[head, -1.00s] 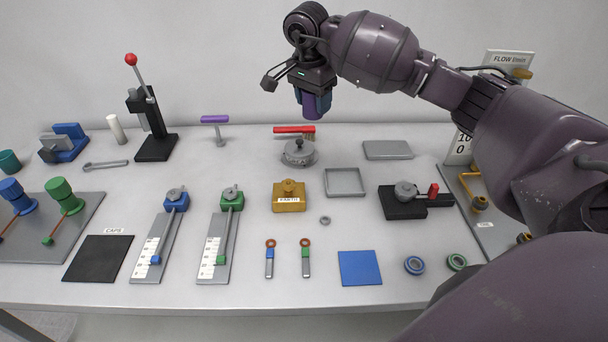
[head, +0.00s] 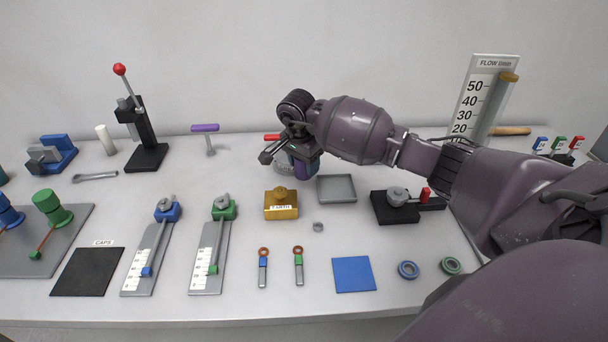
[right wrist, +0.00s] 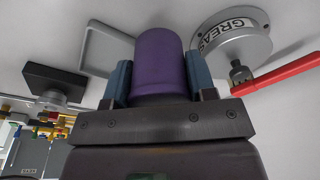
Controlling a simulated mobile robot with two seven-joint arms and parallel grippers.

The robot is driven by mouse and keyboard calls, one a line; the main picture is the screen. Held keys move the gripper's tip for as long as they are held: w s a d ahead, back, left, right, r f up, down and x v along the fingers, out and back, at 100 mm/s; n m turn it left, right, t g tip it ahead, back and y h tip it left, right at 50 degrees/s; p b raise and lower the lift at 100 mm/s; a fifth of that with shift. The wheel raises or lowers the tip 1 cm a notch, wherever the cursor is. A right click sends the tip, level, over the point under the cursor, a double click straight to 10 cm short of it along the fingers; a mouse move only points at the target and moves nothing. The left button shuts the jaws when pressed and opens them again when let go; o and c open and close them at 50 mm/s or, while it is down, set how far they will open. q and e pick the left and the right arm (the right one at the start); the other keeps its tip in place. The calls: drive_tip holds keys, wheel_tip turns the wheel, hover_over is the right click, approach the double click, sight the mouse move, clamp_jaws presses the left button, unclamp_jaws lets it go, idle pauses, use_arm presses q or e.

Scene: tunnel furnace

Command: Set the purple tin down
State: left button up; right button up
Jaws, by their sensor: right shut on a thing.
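The purple tin (head: 301,171) is in my right gripper (head: 304,162), in the middle of the head view. In the right wrist view the tin (right wrist: 160,62) stands out between the two blue-grey fingers of that gripper (right wrist: 158,80), which press on its sides. In the head view the tin's lower end is over the table (head: 240,180), behind the yellow block. I cannot tell whether it touches the table top. My left gripper is in neither view.
A round grey "GREASE" pot (right wrist: 232,38) with a red handle (right wrist: 280,74) is close beside the tin, mostly hidden behind my gripper in the head view. A shallow grey tray (head: 337,201) is just right of the tin. The yellow block (head: 281,210) is in front.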

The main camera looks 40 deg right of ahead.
sight(304, 174)
wheel_tip(304, 174, down, 4)
drive_tip(key=shift+r, duration=0.2)
drive_tip(key=shift+f, duration=0.2)
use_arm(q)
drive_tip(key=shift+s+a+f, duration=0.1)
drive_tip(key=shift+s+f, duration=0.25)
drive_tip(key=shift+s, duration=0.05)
